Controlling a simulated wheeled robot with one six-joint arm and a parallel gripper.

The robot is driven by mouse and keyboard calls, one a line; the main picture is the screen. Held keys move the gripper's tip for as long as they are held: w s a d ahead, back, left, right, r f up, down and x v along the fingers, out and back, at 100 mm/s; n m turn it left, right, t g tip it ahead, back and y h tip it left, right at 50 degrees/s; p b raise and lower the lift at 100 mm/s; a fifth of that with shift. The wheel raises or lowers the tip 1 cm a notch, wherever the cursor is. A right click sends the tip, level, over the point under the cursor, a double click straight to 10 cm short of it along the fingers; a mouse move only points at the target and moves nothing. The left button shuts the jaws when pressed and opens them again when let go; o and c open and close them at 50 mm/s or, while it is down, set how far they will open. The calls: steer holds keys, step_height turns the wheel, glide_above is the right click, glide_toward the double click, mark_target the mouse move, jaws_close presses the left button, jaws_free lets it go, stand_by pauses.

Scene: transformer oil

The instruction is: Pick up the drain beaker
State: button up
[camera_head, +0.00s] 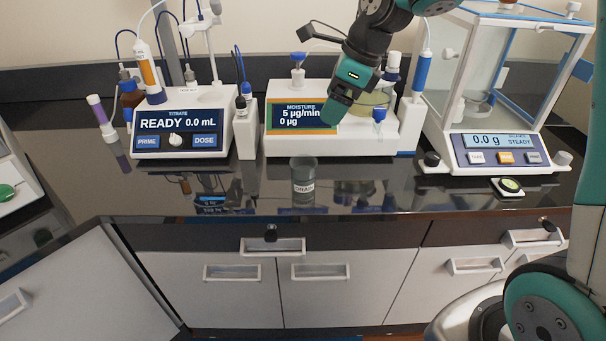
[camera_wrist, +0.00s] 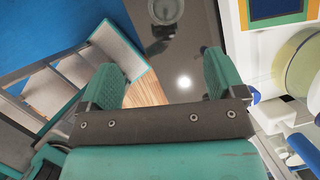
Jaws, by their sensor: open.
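In the wrist view a round rim at the top edge, partly cut off, looks like the beaker (camera_wrist: 166,10). My gripper (camera_head: 335,110) is above and to the right of the beaker, in front of the moisture meter, and apart from it. In the wrist view my gripper (camera_wrist: 162,72) is open, with nothing between its fingers.
The moisture meter (camera_head: 348,143) stands behind the beaker, with a titrator (camera_head: 182,125) to its left and a balance (camera_head: 506,142) to its right. A small round item (camera_head: 510,186) lies near the front right. The bench around the beaker is clear; its front edge is close.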

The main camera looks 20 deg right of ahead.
steer(key=m, duration=0.1)
steer(key=p, duration=0.2)
glide_toward(305, 160)
step_height(305, 160, down, 2)
steer(key=a, duration=0.3)
steer(key=shift+s+a+f+p, duration=0.1)
steer(key=shift+a+f+p, duration=0.1)
steer(key=shift+f, duration=0.75)
steer(key=shift+w+a+f+p, duration=0.1)
steer(key=shift+f+p, duration=0.05)
steer(key=shift+f, duration=0.8)
steer(key=shift+s+a+f+p, duration=0.1)
steer(key=shift+a+f+p, duration=0.1)
steer(key=shift+f, duration=0.75)
steer(key=shift+c, duration=0.5)
steer(key=c, duration=1.2)
steer(key=shift+r, duration=0.15)
